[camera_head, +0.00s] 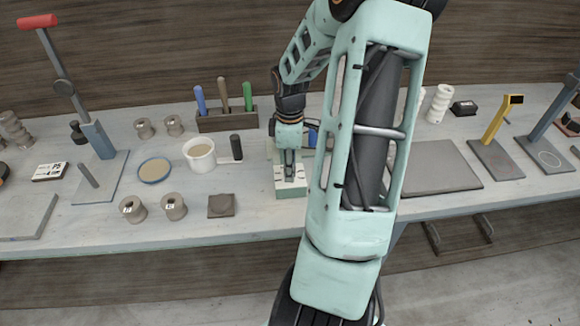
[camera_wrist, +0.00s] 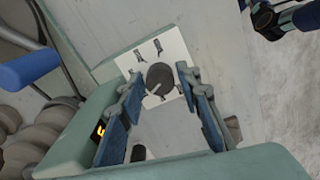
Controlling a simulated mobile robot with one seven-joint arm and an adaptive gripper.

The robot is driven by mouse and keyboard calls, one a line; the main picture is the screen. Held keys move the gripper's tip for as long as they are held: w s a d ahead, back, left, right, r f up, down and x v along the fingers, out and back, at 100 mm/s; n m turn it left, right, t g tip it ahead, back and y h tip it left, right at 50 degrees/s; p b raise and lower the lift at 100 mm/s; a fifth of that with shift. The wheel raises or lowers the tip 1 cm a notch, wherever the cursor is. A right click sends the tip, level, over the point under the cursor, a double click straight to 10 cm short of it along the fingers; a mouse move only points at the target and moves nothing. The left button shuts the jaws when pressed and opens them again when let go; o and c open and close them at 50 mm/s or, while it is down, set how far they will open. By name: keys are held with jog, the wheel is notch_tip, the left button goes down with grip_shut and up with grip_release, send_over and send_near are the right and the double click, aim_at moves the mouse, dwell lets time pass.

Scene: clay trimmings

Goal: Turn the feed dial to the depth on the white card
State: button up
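The feed dial (camera_wrist: 160,78) is a dark round knob with a pale pointer line, set on a white marked plate (camera_wrist: 143,58) in the wrist view. The plate belongs to a pale green machine (camera_head: 292,190) on the bench, partly hidden by my arm in the head view. My gripper (camera_head: 289,172) points down over that machine. In the wrist view its fingers (camera_wrist: 159,74) are open, one on each side of the dial; I cannot tell whether they touch it. A white card (camera_head: 50,171) with dark print lies at the bench's left; its text is too small to read surely.
A white mug (camera_head: 199,154), a blue-rimmed dish (camera_head: 154,170) and a tool rack (camera_head: 227,120) stand left of the machine. A lever press (camera_head: 98,140) stands further left. A grey board (camera_head: 437,167) and a yellow-armed stand (camera_head: 496,150) are at the right.

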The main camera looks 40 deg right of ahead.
jog(key=shift+c, duration=0.6)
grip_shut()
jog(key=shift+m, duration=0.3)
jog(key=m, duration=0.3)
jog(key=shift+m+b, duration=0.3)
jog(key=shift+b, duration=0.1)
jog(key=m+b, duration=0.1)
jog(key=m, duration=0.3)
jog(key=m+b, duration=0.1)
jog(key=m, duration=0.4)
jog(key=shift+m+b, duration=0.55)
jog(key=shift+m, duration=1.65)
